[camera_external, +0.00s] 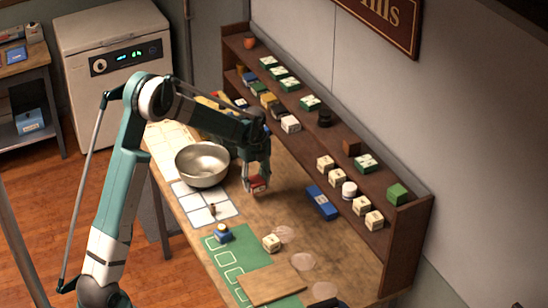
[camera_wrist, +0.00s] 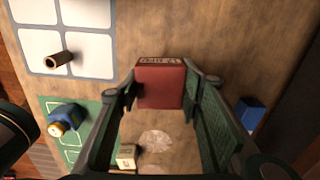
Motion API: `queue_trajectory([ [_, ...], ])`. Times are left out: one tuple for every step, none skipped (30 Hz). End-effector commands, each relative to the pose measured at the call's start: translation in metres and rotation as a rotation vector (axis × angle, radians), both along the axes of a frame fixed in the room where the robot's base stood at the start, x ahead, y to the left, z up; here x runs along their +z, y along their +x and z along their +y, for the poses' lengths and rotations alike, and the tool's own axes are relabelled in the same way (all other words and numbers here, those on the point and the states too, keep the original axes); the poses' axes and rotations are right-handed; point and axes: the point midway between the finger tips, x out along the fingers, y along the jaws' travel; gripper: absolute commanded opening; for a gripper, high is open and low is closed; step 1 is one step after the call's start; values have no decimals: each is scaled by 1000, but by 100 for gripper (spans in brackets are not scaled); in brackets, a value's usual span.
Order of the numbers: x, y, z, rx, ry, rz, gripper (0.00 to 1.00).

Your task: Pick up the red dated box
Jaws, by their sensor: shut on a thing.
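The red dated box (camera_wrist: 161,86) is between the two fingers of my gripper (camera_wrist: 163,95) in the wrist view. Its top edge carries a pale label with dark marks that I cannot read. In the external view the red box (camera_external: 257,184) shows at the fingertips of my gripper (camera_external: 257,175), over the wooden table (camera_external: 290,208). My gripper is shut on the box. I cannot tell whether the box touches the table or is slightly above it.
A metal bowl (camera_external: 202,165) stands left of my gripper. A blue box (camera_external: 321,202) lies to its right, near the shelf (camera_external: 408,235) with several small boxes. A green mat (camera_external: 240,255), a small blue item (camera_external: 223,234) and a cream box (camera_external: 271,243) are in front.

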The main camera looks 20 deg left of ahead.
Motion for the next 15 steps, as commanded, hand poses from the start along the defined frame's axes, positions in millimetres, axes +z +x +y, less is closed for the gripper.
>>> queue_trajectory([
  [8, 0, 0, 0, 0, 0, 23],
  [13, 0, 0, 0, 0, 0, 23],
  [18, 0, 0, 0, 0, 0, 23],
  [21, 0, 0, 0, 0, 0, 23],
  [24, 0, 0, 0, 0, 0, 23],
  [28, 0, 0, 0, 0, 0, 23],
  [31, 0, 0, 0, 0, 0, 23],
  [33, 0, 0, 0, 0, 0, 23],
  [35, 0, 0, 0, 0, 0, 23],
  [37, 0, 0, 0, 0, 0, 23],
  [38, 0, 0, 0, 0, 0, 23],
  [39, 0, 0, 0, 0, 0, 23],
  [39, 0, 0, 0, 0, 0, 23],
  [39, 0, 0, 0, 0, 0, 23],
  [39, 0, 0, 0, 0, 0, 23],
])
